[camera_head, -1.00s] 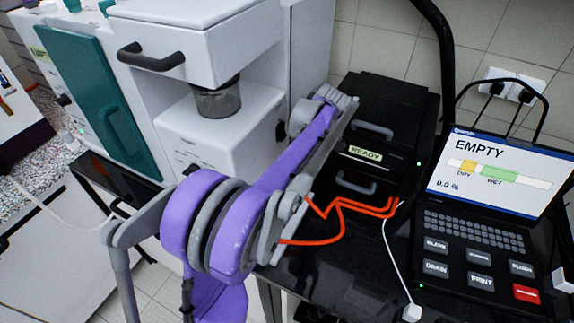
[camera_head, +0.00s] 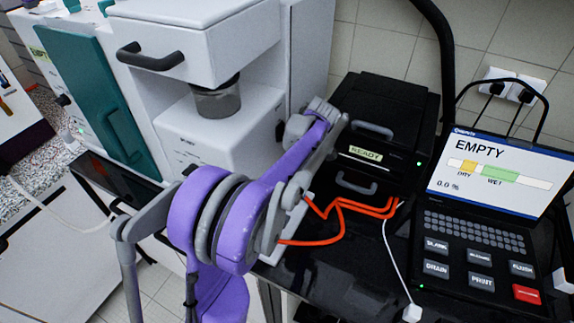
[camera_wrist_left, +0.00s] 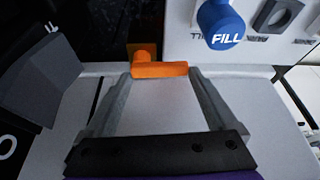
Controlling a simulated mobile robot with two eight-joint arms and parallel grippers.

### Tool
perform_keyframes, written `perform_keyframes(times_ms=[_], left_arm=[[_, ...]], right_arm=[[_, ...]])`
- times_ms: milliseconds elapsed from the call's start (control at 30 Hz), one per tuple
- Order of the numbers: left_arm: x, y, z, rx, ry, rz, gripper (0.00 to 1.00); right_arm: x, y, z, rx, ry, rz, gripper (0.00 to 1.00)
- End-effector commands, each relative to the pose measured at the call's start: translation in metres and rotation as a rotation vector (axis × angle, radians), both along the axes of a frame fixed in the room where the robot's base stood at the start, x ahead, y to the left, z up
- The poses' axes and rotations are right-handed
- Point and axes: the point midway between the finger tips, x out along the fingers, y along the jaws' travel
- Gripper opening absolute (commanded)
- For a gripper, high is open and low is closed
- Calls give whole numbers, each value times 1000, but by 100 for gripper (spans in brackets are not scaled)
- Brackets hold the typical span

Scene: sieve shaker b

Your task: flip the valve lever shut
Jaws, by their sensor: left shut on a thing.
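The orange valve lever (camera_wrist_left: 160,69) shows in the left wrist view, with a short upright stub behind a flat crossbar. My left gripper (camera_wrist_left: 161,77) has its two grey fingers at the two ends of the crossbar and is shut on it. In the head view my purple left arm reaches up toward the machines. Its fingers and the lever cannot be made out there. My right gripper is in neither view.
A blue FILL knob (camera_wrist_left: 221,25) is close, up and right of the lever. A dark angled block (camera_wrist_left: 40,80) stands left. In the head view, a black READY unit (camera_head: 385,115) and a display reading EMPTY (camera_head: 500,170) stand right of the arm.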

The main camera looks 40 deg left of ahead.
Motion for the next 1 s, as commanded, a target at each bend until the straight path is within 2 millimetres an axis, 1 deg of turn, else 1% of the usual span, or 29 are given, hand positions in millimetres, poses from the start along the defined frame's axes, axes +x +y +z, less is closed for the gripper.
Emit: perform_keyframes(times_ms=[100,300,567,600,633,867,1000], left_arm=[[-1,0,0,0,0,-16,35],[-2,2,0,0,1,-124,34],[-1,3,0,0,1,-131,34],[-1,3,0,0,1,-131,95],[-1,3,0,0,1,-131,100],[-1,2,1,0,0,-129,100],[0,-1,10,0,1,-130,100]], right_arm=[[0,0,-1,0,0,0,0],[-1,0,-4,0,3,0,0],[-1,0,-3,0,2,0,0],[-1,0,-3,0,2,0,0],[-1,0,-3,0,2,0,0],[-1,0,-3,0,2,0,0],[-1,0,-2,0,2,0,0]])
